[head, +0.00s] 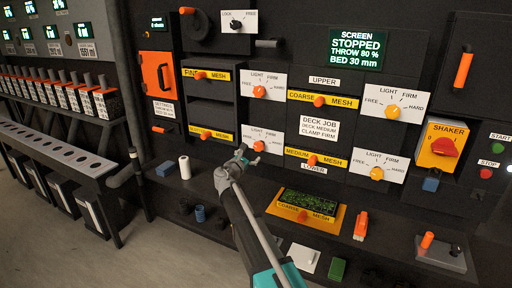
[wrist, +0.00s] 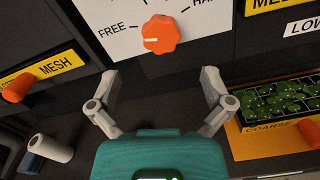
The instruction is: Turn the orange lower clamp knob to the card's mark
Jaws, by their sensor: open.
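The orange lower clamp knob (head: 259,146) sits on a white dial plate (head: 275,134) marked FREE, LIGHT and FIRM, with a further label at right. In the wrist view the knob (wrist: 160,34) is near the top. Its white pointer line faces left, towards FREE. The job card (head: 319,128) reads DECK JOB, DECK MEDIUM, CLAMP FIRM. My gripper (head: 243,157) is just below and left of the knob in the head view. In the wrist view my gripper (wrist: 158,82) is open and empty, its fingers apart below the knob and not touching it.
A yellow-labelled drawer with an orange knob (wrist: 15,88) is left of the dial. An orange tray (head: 333,222) with a green-filled screen lies on the shelf at right. A white roll (head: 184,167) stands on the shelf at left. A red shaker switch (head: 445,147) is far right.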

